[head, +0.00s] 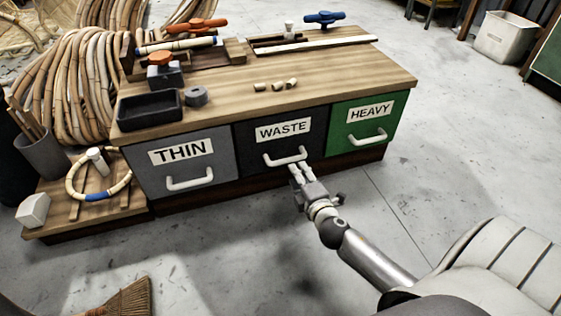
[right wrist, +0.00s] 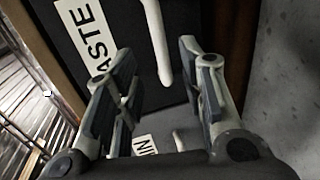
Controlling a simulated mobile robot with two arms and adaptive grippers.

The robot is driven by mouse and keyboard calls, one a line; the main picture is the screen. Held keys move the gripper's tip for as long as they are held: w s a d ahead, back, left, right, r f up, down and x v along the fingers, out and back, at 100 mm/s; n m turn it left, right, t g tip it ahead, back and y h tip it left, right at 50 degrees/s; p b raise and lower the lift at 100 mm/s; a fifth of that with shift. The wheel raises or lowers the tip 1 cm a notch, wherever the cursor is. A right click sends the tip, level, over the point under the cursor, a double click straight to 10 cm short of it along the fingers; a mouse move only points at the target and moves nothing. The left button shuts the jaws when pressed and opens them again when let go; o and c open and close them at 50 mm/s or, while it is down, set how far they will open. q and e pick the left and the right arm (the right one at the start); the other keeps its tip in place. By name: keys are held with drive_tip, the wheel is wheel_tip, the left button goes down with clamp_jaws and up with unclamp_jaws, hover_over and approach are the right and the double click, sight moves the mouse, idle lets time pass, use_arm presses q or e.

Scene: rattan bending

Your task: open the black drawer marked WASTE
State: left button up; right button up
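The black WASTE drawer (head: 255,158) is the middle of three drawers in the wooden bench, and its front looks flush with its neighbours. It has a white label (head: 284,130) and a white bar handle (head: 287,157). My right gripper (head: 297,171) is just in front of the handle's right part. In the right wrist view the gripper (right wrist: 155,62) is open, with the handle (right wrist: 159,45) appearing between its spread fingers. I see no finger clearly touching the handle. The drawer front (right wrist: 95,25) lies behind it. My left gripper is not in view.
The grey THIN drawer (head: 160,168) is on the left and the green HEAVY drawer (head: 376,110) on the right. The bench top (head: 340,85) holds clamps, a black tray (head: 150,108) and small rattan pieces. The floor (head: 300,240) in front is clear.

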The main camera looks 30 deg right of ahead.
sight(290, 161)
drive_tip(key=shift+b+x, duration=2)
drive_tip(key=shift+x, duration=2.6)
drive_tip(key=shift+a, duration=0.1)
clamp_jaws()
